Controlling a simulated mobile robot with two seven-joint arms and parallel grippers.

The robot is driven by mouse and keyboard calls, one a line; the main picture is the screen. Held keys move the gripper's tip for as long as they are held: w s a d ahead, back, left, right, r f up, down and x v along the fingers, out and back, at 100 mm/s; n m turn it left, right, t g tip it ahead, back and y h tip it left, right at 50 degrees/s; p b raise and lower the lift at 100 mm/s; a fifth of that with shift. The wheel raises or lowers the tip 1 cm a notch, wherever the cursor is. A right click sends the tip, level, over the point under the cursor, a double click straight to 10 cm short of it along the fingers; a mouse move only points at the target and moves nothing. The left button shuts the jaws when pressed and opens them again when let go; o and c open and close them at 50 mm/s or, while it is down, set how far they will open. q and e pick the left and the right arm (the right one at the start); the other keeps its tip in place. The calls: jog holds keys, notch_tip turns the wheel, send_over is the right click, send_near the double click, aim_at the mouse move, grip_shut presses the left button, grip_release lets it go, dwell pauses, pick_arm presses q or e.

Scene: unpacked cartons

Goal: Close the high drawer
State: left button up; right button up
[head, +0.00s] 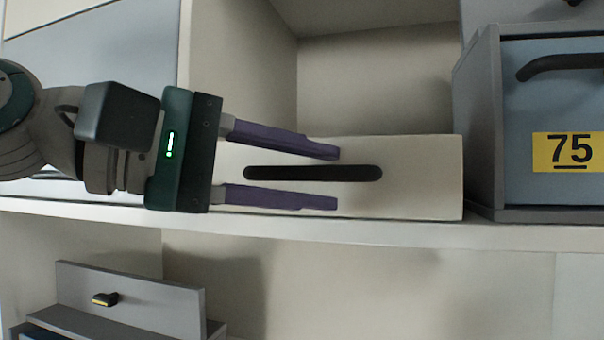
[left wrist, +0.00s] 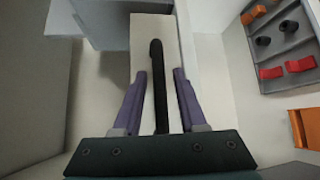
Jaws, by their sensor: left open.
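The high drawer has a cream front (head: 430,180) with a long black bar handle (head: 360,173), and it sits at the shelf's edge in the head view. Behind its front is an open cream recess. My left gripper (head: 338,178) comes in from the left. It is open, with one purple finger above the handle and one below it. In the left wrist view, the handle (left wrist: 156,75) lies between the two fingers (left wrist: 165,78), and the drawer front (left wrist: 145,27) shows beyond them. Whether the fingers touch the drawer front cannot be told. My right gripper is in neither view.
A grey-blue cabinet (head: 568,100) with a curved dark handle and a yellow "75" label stands right of the drawer. The shelf edge (head: 400,232) runs below. A grey drawer (head: 150,303) stands at lower left. The left wrist view shows a tray (left wrist: 287,52) with orange, red and dark pieces.

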pick_arm(q)
jog(key=shift+a+r, duration=0.1)
jog(key=shift+s+a+b, duration=0.15)
jog(key=shift+a+b, duration=0.2)
jog(key=b+v, duration=0.5)
jog(key=v, duration=0.4)
jog(key=shift+s, duration=0.15)
